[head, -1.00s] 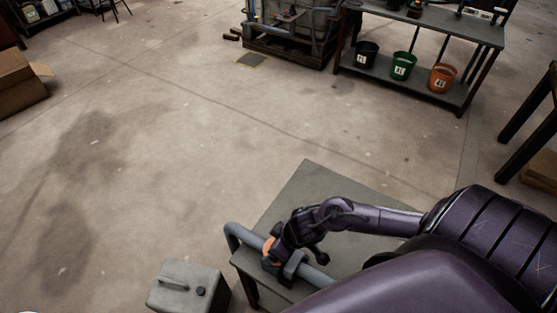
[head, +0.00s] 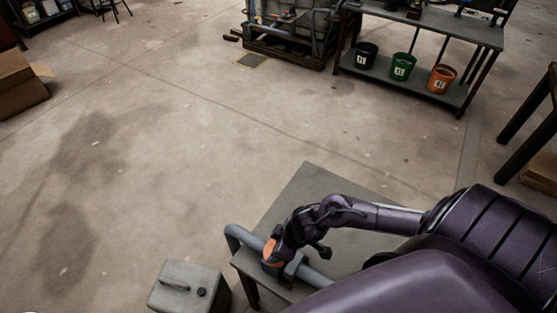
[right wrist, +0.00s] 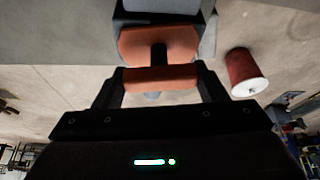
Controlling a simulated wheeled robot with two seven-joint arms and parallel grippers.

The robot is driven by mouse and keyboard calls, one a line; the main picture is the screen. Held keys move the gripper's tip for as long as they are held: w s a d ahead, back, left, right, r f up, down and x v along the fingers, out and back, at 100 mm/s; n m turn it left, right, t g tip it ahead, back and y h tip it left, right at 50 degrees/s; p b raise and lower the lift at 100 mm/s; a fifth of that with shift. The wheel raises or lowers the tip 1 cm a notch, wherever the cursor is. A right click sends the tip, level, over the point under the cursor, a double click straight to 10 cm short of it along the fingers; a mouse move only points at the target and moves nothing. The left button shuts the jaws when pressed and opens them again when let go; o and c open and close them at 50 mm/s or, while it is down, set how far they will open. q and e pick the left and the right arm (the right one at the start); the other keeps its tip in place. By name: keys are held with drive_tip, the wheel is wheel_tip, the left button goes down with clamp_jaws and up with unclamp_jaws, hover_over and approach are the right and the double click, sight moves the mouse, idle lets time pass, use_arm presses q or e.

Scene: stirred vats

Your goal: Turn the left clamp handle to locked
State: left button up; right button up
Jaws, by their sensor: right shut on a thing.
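The orange clamp handle (head: 269,250) sits on a grey pipe (head: 236,234) at the left edge of a small grey table. My right gripper (head: 275,245) is at the handle and partly hides it in the head view. In the right wrist view the handle (right wrist: 160,48) is an orange piece with a dark central stem. My right gripper's fingers (right wrist: 159,88) are on either side of the orange bar below the stem, shut on it. Whether the handle is at locked cannot be told. My left gripper is not in view.
The grey table (head: 310,190) carries the pipe. A red cylindrical object with a white end (right wrist: 246,72) shows in the wrist view. Open floor lies beyond, with a bench (head: 425,25) and buckets at the back.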

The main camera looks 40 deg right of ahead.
drive_tip(key=shift+w+r+n+y+p, duration=0.1)
drive_tip(key=shift+r+n+y+p, duration=0.2)
drive_tip(key=shift+n, duration=0.6)
drive_tip(key=shift+f+n+g+p, duration=0.15)
drive_tip(key=shift+n+g+p, duration=0.3)
drive_tip(key=shift+n, duration=0.55)
drive_tip(key=n+g+y, duration=0.1)
drive_tip(key=n, duration=0.2)
drive_tip(key=shift+f, duration=0.1)
drive_tip(key=n+b, duration=0.1)
drive_tip(key=n, duration=0.1)
drive_tip(key=n+g, duration=0.1)
drive_tip(key=n, duration=0.1)
drive_tip(key=shift+g+y+b, duration=0.25)
drive_tip(key=shift+y+b, duration=0.05)
drive_tip(key=shift+b, duration=0.05)
drive_tip(key=n+g+b, duration=0.2)
drive_tip(key=n, duration=0.3)
drive_tip(key=shift+b, duration=0.3)
drive_tip(key=o, duration=1)
